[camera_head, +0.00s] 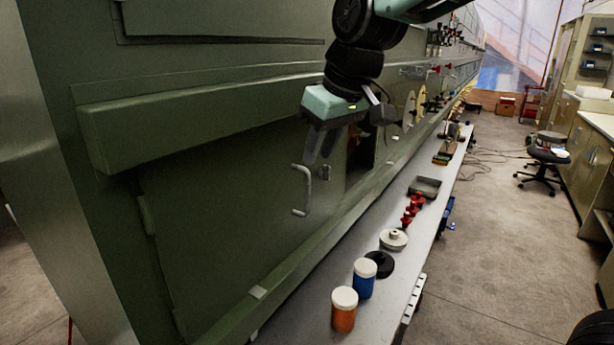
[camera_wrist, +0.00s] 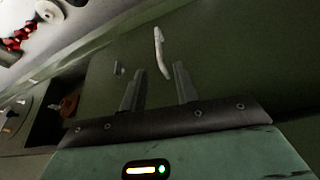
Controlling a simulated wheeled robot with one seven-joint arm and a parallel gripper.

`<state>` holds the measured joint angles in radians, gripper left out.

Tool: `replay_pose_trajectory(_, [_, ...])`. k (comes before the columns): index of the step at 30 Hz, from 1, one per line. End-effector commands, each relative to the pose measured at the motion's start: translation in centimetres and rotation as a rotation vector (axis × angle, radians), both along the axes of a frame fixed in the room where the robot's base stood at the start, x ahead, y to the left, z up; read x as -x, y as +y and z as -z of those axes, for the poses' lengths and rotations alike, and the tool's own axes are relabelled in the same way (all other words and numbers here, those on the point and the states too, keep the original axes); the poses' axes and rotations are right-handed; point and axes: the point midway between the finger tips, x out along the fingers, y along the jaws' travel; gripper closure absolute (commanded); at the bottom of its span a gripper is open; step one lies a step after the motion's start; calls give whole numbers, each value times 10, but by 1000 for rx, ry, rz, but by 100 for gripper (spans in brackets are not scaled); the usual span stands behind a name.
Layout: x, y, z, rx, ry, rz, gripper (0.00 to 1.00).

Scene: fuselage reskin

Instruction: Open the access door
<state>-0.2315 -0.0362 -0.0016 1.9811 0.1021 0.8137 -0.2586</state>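The access door (camera_head: 220,215) is a dark green panel in the green fuselage side; it looks closed. A pale upright bar handle (camera_head: 301,190) is near its right edge, with a small grey latch-like piece (camera_head: 325,172) just to the right. My gripper (camera_head: 318,158) points down in front of the panel, above the handle. In the wrist view my gripper (camera_wrist: 157,88) has its two fingers apart with nothing between them. The handle (camera_wrist: 161,52) shows beyond the fingertips, and the small piece (camera_wrist: 119,69) lies to its left. The gap to the handle is hard to judge.
A dark opening (camera_head: 361,150) is right of the door. A long bench (camera_head: 320,314) runs below, with an orange jar (camera_head: 344,312), a blue jar (camera_head: 364,280), discs, red pieces and a tray (camera_head: 425,187). A ledge (camera_head: 200,110) juts above the door.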

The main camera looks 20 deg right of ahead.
Motion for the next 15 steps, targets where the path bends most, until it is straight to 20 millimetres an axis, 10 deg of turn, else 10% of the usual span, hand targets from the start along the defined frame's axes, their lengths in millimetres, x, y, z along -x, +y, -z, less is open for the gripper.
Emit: replay_pose_trajectory(15, [-28, 12, 73, 0, 1, 1, 69])
